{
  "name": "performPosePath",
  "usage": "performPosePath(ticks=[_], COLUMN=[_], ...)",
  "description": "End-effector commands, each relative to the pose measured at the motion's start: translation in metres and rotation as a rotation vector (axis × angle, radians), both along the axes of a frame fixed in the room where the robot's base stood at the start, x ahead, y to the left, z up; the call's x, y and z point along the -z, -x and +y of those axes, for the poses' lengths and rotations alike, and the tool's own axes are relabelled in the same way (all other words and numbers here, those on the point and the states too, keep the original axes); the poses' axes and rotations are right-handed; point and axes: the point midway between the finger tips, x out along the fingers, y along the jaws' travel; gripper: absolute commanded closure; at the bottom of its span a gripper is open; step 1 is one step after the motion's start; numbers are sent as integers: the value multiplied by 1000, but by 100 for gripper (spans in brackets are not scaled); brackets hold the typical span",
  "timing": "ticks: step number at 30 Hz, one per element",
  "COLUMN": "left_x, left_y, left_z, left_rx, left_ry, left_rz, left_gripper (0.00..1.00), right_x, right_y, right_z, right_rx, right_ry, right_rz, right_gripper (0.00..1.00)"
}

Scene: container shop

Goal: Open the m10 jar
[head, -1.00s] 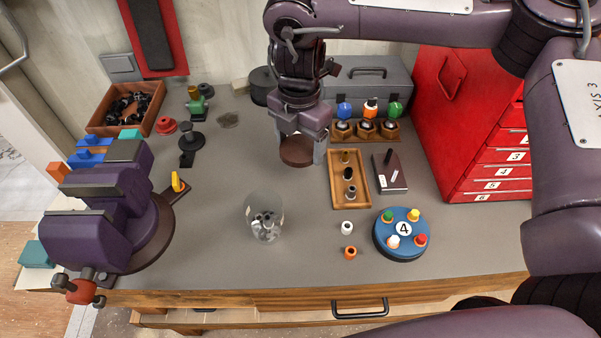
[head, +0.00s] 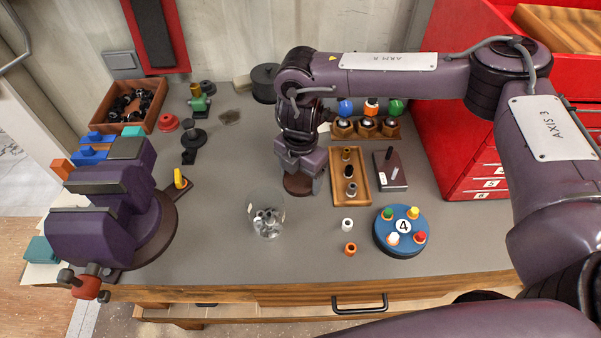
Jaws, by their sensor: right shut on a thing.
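A clear glass jar (head: 266,214) with several metal pieces inside stands near the middle of the grey bench. No lid shows on it, and I cannot read a label on it. My right gripper (head: 302,183) points down behind the jar and slightly to its right. It is shut on a round dark brown lid (head: 297,188), which is level and apart from the jar. The lid is low over the bench; I cannot tell whether it touches it. My left gripper is out of view.
A wooden tray with small cylinders (head: 365,201) stands close to the right of the lid. A blue disc marked 4 (head: 383,248) and two small rings stand front right. A purple vise (head: 90,232) fills the left. Bench between vise and jar is clear.

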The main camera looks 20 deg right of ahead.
Motion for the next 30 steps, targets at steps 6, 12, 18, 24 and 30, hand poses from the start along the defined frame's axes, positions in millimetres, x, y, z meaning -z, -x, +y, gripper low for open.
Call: performPosePath(ticks=[6,12,18,24,30], left_x=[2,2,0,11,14], left_y=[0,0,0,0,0], left_z=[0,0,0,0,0], left_rx=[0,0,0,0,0], left_ry=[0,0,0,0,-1], left_rz=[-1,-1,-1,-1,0], left_gripper=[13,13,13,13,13], right_x=[2,2,0,-22,-69], right_y=[0,0,0,-1,-2], right_z=[0,0,0,1,0], right_rx=[0,0,0,0,-2], right_ry=[0,0,0,-3,1], right_rz=[0,0,0,-4,-8], right_gripper=[19,5,5,5,5])
